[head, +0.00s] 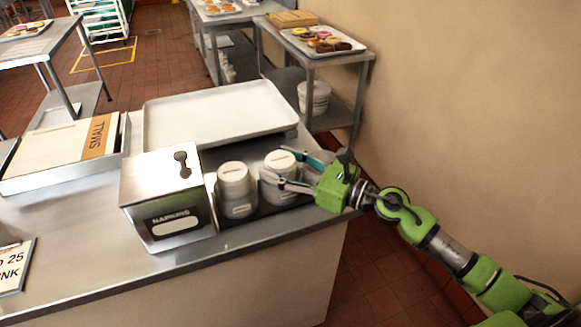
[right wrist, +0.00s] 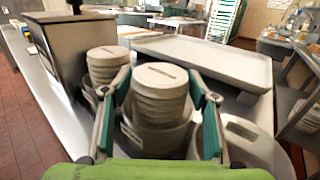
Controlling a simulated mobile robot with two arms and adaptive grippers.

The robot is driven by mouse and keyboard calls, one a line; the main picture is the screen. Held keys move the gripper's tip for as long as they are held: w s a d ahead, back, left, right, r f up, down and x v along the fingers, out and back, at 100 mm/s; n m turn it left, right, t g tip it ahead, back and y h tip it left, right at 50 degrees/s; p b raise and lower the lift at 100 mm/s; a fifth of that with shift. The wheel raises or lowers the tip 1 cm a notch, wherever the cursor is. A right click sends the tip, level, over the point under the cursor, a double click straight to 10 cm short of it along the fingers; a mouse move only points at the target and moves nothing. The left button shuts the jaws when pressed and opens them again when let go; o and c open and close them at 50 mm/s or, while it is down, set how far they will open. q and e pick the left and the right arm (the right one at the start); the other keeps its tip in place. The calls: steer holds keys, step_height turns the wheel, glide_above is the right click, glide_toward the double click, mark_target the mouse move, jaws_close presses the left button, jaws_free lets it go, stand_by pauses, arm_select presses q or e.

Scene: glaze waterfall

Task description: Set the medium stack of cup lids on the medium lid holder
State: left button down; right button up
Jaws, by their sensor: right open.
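A white stack of cup lids (head: 281,161) stands at the counter's right end, upright in a round holder. In the right wrist view this stack (right wrist: 160,92) rises out of the labelled holder (right wrist: 150,138). My right gripper (head: 281,167) is open, with one finger on each side of this stack; I cannot tell whether they touch it. A second lid stack (head: 233,178) stands beside it in its own labelled holder (head: 237,208), and it also shows in the right wrist view (right wrist: 107,65). I cannot read the size labels. My left gripper is not in view.
A metal napkin dispenser (head: 165,195) stands left of the stacks. A large empty tray (head: 215,112) lies behind them. A low grey labelled piece (right wrist: 243,138) is right of the gripped area in the right wrist view.

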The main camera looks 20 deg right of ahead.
mark_target(294, 171)
steer(key=shift+b+v, duration=1.05)
steer(key=shift+v, duration=0.7)
steer(key=shift+b+v, duration=1.65)
steer(key=shift+v, duration=0.7)
steer(key=shift+b+v, duration=0.5)
steer(key=shift+v, duration=0.45)
steer(key=shift+s+d, duration=0.35)
steer(key=shift+d, duration=0.1)
steer(key=shift+f, duration=0.1)
